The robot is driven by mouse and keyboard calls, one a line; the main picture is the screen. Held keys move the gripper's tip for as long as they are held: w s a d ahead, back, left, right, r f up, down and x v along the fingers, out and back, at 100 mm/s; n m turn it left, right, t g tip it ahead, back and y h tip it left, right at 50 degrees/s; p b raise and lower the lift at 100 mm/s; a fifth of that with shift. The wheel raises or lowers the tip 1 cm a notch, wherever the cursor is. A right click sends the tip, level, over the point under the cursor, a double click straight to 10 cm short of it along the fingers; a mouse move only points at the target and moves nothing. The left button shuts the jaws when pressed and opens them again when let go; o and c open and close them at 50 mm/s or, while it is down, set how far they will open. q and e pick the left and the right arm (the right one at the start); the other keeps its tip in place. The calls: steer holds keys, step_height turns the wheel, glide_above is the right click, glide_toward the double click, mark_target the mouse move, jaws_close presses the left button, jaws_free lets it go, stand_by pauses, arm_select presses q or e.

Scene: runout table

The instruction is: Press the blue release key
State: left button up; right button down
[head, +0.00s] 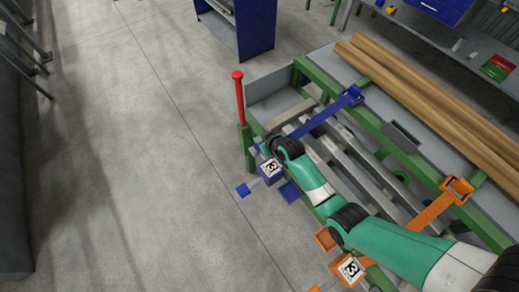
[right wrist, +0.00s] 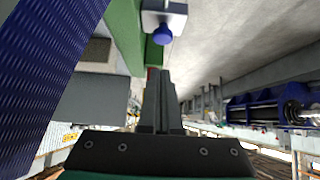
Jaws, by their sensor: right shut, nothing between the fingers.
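A round blue key or knob (right wrist: 163,35) sits on a pale grey housing at the top of the right wrist view. My right gripper (right wrist: 160,78) is shut and empty, its fingertips below the knob in that picture and apart from it. In the head view my green right arm reaches in from the lower right to the table's near end. Its gripper there is mostly hidden behind the dark wrist. My left gripper is not in view.
A blue strap (head: 325,117) crosses the green-framed table, and also shows in the right wrist view (right wrist: 42,85). An orange strap (head: 430,212) and orange labelled box (head: 348,269) are nearer. A red-topped post (head: 238,84) stands at the corner. Floor at left is clear.

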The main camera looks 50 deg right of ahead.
steer(key=shift+s+f+b, duration=0.15)
steer(key=shift+f+b, duration=0.45)
steer(key=shift+f, duration=1.2)
